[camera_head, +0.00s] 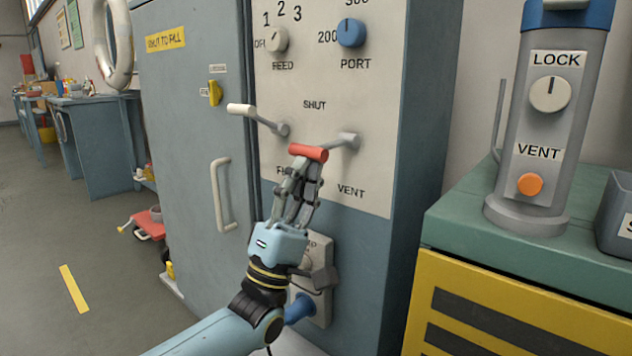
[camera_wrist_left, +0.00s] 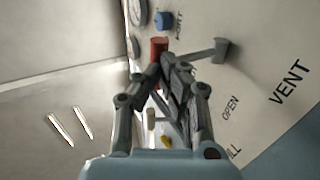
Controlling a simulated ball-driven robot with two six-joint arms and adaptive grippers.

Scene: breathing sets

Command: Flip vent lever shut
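The vent lever has a red handle (camera_head: 308,153) on a grey arm that runs right to a pivot on the cream panel (camera_head: 315,85), above the word VENT. The word SHUT is printed higher up. My left gripper (camera_head: 306,168) is just below the red handle, fingers together and pointing up, tips at or touching its underside. In the left wrist view, the closed fingertips (camera_wrist_left: 163,66) meet at the near end of the red handle (camera_wrist_left: 158,47). I cannot see any firm grip around it. My right gripper is out of view.
A white-handled lever (camera_head: 240,109) sticks out to the left. The FEED knob (camera_head: 278,39) and blue PORT knob (camera_head: 351,33) are above. A cabinet door handle (camera_head: 222,196) is at left. A grey LOCK/VENT column (camera_head: 545,120) stands on the green bench top (camera_head: 470,225) at right.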

